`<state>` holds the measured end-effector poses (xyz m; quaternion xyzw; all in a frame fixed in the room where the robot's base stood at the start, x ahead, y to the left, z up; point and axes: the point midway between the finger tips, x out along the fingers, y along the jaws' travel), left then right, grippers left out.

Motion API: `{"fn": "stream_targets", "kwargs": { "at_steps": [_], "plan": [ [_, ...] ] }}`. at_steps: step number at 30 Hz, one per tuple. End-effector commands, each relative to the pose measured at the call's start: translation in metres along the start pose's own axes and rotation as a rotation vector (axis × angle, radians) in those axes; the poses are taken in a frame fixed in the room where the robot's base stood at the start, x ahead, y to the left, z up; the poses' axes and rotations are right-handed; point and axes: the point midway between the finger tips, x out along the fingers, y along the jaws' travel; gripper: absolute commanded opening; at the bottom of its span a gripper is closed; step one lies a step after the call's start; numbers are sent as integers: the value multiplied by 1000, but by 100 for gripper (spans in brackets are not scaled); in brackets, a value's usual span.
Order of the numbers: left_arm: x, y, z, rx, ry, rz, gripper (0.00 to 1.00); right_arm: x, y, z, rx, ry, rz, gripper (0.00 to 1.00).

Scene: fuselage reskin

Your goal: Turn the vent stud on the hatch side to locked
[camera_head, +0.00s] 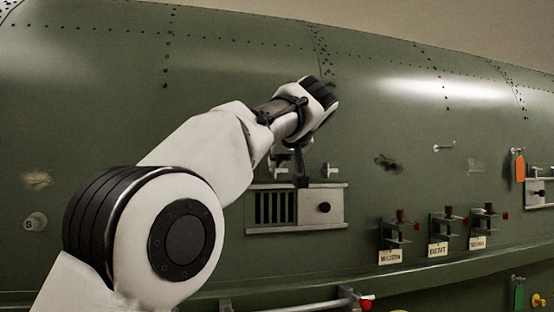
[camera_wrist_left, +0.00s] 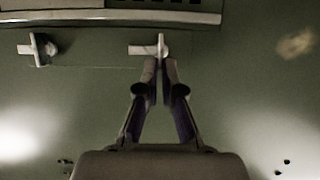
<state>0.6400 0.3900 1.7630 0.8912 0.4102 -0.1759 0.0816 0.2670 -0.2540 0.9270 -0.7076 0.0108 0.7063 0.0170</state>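The vent panel (camera_head: 272,209) has a dark slotted grille on the green hull. Two small pale studs with crossed bars sit above it: the left stud (camera_head: 282,171), partly behind my gripper, and the right stud (camera_head: 328,170). In the left wrist view the panel is at the top, the left stud (camera_wrist_left: 143,50) is near the middle and the right stud (camera_wrist_left: 36,49) is at the left. My left gripper (camera_head: 300,182), also in the wrist view (camera_wrist_left: 160,62), has its fingertips close together around the lower end of the left stud's upright bar. My right gripper is out of view.
Several red-tipped clamps (camera_head: 400,226) with labels stand lower right. An orange tag (camera_head: 519,169) hangs at the far right. The hull above the studs is clear.

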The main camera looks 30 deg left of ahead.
Motion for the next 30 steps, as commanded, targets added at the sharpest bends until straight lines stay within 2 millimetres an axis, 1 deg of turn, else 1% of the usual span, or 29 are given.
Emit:
{"fn": "stream_targets", "kwargs": {
  "at_steps": [8, 14, 20, 30],
  "plan": [
    [1, -1, 0, 11, 0, -7, 0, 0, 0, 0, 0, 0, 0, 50],
    [1, 2, 0, 69, 0, -30, 0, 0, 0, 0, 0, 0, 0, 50],
    [2, 5, 0, 184, 1, -78, 0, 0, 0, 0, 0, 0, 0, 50],
    [2, 12, 3, 471, 1, -197, 0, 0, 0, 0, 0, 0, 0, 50]
  ]
}}
